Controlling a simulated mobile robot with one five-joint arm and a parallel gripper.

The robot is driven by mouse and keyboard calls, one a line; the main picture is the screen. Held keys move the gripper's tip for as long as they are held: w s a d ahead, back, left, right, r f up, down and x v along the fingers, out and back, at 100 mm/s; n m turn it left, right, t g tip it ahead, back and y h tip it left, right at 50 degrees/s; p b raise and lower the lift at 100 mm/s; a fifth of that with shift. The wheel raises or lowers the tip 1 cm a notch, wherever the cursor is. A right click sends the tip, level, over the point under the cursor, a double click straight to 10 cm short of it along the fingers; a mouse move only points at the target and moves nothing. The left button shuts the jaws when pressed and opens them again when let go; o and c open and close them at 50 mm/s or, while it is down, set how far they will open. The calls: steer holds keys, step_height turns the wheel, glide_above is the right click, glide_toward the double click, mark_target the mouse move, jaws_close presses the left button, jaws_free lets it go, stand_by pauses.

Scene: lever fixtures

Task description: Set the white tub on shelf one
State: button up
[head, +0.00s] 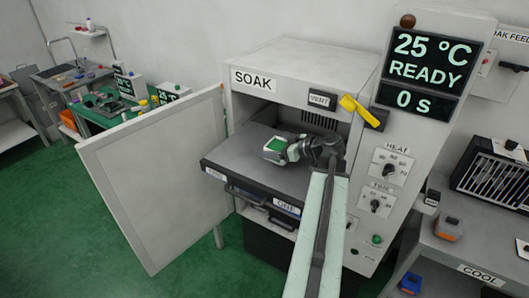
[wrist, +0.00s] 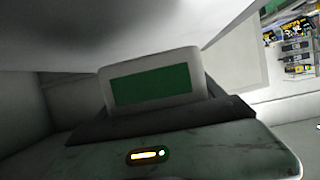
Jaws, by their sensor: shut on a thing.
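My gripper is shut on the tub. In the wrist view the tub (wrist: 152,83) stands just beyond the dark fingers (wrist: 160,123), its green panel facing the camera. I cannot tell whether the tub touches the shelf.
The SOAK oven (head: 300,70) has its door (head: 160,175) swung open to the left. A yellow lever (head: 359,111) is at its upper right. The display (head: 428,58) reads 25 °C READY, 0 s. A COOL bench (head: 470,250) stands at the right.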

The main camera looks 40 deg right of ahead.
steer(key=f+b, duration=0.2)
steer(key=w+f+b, duration=0.1)
steer(key=shift+w+d+f+b, duration=0.1)
steer(key=shift+d+f+b, duration=0.25)
steer(key=shift+f, duration=0.05)
steer(key=shift+s, duration=0.25)
steer(key=shift+w+a+r, duration=0.15)
steer(key=shift+w, duration=0.05)
steer(key=shift+w+a, duration=0.1)
steer(key=shift+w, duration=0.1)
steer(key=shift+s+f, duration=0.15)
steer(key=shift+f, duration=0.1)
steer(key=o, duration=1.5)
steer(key=shift+r, duration=0.1)
